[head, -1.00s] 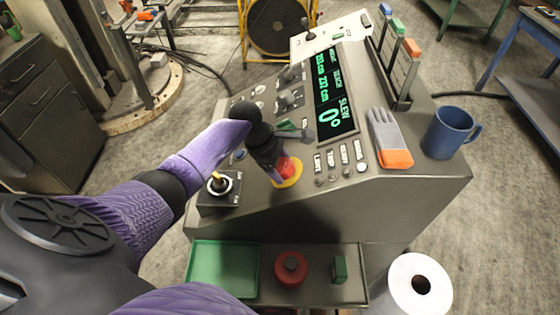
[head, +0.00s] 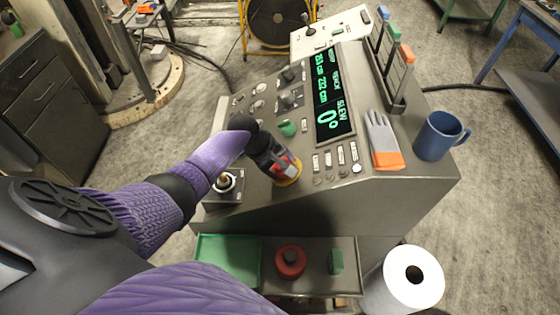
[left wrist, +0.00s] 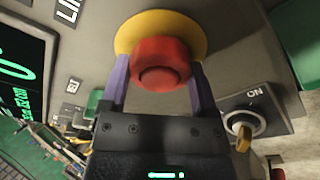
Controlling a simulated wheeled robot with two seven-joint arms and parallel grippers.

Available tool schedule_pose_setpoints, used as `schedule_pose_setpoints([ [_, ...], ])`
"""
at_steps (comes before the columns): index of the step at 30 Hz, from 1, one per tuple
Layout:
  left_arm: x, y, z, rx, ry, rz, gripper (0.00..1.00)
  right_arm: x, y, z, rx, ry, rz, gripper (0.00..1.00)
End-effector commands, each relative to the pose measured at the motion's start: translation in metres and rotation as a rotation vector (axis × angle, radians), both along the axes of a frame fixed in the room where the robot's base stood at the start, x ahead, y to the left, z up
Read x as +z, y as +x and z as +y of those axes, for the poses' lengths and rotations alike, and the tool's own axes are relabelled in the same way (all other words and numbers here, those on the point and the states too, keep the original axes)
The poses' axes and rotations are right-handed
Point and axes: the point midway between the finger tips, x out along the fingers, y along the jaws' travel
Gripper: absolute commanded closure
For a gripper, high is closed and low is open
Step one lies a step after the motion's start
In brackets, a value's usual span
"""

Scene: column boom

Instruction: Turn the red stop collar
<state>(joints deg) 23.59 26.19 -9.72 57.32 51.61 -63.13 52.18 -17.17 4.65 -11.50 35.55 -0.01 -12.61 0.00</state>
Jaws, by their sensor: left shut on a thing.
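The red stop collar (left wrist: 160,66) is a round red knob on a yellow disc (left wrist: 196,27) on the sloped console face. My left gripper (left wrist: 160,82) has its two purple fingers on opposite sides of the collar, closed against it. In the head view the left gripper (head: 282,168) reaches down onto the collar near the console's front edge. The gripper hides most of the collar there, and part of the yellow disc (head: 294,179) shows beside it. My right gripper is not in view.
A key switch (left wrist: 243,122) is close beside the left gripper. The green display (head: 332,92), a glove (head: 382,140) and a blue mug (head: 440,136) are to the right. A lower shelf holds a green tray (head: 228,260) and a red knob-like part (head: 290,262).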

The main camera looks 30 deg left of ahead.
Motion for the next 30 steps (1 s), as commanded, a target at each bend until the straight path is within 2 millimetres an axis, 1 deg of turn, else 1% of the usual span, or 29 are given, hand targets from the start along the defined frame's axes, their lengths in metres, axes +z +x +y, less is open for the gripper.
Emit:
schedule_pose_setpoints([
  [8,-0.0016,-0.0013,-0.0010,-0.055,0.015,-0.023,0.81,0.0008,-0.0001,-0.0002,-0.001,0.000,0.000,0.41],
  [21,-0.0020,-0.0018,-0.0011,-0.062,0.017,-0.025,0.81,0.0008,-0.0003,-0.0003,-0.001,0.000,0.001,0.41],
  [22,-0.0020,-0.0018,-0.0011,-0.062,0.017,-0.025,0.18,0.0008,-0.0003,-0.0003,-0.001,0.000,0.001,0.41],
  [23,-0.0020,-0.0018,-0.0010,-0.062,0.017,-0.025,0.12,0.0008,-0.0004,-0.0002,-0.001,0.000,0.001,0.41],
  [24,-0.0019,-0.0017,-0.0010,-0.062,0.017,-0.025,0.03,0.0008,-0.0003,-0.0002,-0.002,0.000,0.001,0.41],
  [25,-0.0018,-0.0016,-0.0009,-0.062,0.018,-0.026,0.00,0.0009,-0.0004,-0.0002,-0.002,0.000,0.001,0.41],
  [30,-0.0011,-0.0010,-0.0005,-0.061,0.018,-0.027,0.00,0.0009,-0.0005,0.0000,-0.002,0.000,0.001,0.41],
])
